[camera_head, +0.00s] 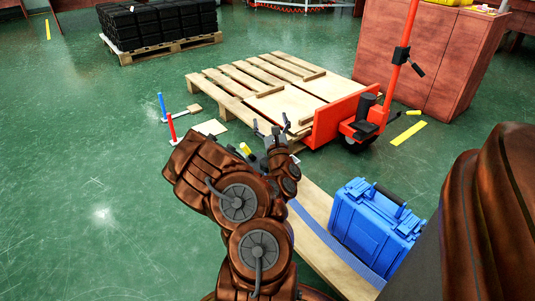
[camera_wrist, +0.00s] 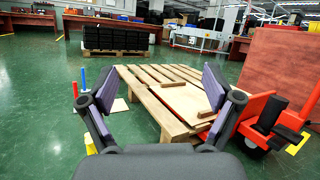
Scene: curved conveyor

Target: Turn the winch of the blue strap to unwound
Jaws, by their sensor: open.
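A thin upright blue handle (camera_head: 162,106) stands on the floor left of the pallet. It also shows in the wrist view (camera_wrist: 83,78), to the left of my gripper. A blue strap (camera_head: 318,231) lies along a light wooden board at the lower right, beside a blue case (camera_head: 375,222). I cannot tell whether the handle belongs to the strap's winch; no winch drum is clearly visible. My gripper (camera_head: 271,130) is open and empty, its fingers spread wide in the wrist view (camera_wrist: 160,88). It points toward the pallet, apart from the blue handle.
A red handle (camera_head: 171,128) stands near the blue one, and a yellow handle (camera_head: 245,149) shows beside my arm. A wooden pallet (camera_head: 232,88) and a red pallet jack (camera_head: 340,115) are ahead. Black crates (camera_head: 158,25) stand farther back. The green floor at left is clear.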

